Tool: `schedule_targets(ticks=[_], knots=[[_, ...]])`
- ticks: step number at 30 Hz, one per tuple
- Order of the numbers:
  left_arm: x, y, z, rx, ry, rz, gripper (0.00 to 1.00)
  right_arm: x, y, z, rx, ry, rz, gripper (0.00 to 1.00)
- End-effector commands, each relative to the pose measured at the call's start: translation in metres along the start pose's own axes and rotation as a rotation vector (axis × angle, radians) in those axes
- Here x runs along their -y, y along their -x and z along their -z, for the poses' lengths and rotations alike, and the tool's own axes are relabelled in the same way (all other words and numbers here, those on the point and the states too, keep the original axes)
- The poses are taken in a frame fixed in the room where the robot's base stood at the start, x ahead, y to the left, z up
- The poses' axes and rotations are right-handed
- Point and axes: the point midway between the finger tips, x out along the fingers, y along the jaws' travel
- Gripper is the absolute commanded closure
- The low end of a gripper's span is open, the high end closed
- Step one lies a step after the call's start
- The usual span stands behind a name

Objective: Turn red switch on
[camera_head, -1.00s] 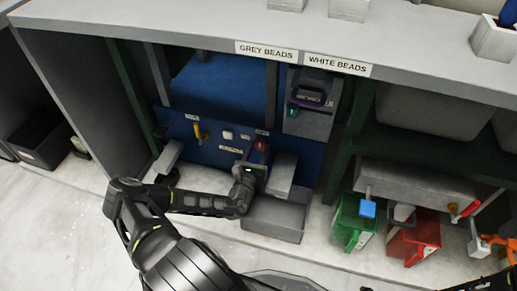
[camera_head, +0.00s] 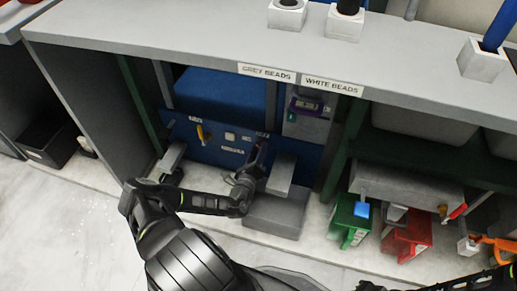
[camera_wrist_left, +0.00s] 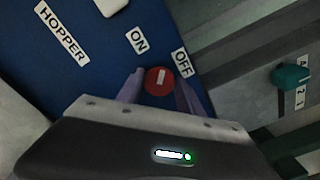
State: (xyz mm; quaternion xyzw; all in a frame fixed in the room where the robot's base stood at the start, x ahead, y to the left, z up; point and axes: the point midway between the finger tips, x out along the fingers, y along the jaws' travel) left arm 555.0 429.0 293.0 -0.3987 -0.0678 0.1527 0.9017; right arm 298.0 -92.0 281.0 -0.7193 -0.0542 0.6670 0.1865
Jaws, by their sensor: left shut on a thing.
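The red switch (camera_wrist_left: 157,80) is a round red knob with a short white mark, on a blue panel (camera_wrist_left: 88,65) beside the ON label (camera_wrist_left: 137,42) and OFF label (camera_wrist_left: 182,63). The mark looks roughly upright in the left wrist view; I cannot tell clearly which label it points to. My left gripper (camera_wrist_left: 158,88) has one finger on each side of the knob and is shut on it. In the head view, the left gripper (camera_head: 258,160) is at the panel's right part and hides most of the switch. My right gripper is not in view.
A teal knob (camera_wrist_left: 291,76) is at right in the wrist view. The shelf (camera_head: 220,45) overhangs the panel.

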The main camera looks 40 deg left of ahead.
Motion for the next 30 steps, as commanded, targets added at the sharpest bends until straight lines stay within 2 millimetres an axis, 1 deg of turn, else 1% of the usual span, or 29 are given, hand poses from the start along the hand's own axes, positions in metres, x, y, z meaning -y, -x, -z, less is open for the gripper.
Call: schedule_targets(ticks=[6, 18, 24, 30], knots=[[-0.0014, 0.0008, 0.0005, -0.001, 0.207, -0.002, 0.97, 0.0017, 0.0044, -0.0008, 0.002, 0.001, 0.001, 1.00], [-0.0038, 0.0007, 0.0017, -0.001, 0.563, -0.002, 0.97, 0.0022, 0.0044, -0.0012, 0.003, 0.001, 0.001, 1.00], [-0.0041, 0.0008, 0.0022, -0.001, 0.682, -0.002, 0.97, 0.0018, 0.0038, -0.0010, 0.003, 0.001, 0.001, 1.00], [-0.0040, 0.0007, 0.0024, -0.001, 0.742, -0.002, 0.97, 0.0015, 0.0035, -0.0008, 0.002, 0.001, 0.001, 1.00]])
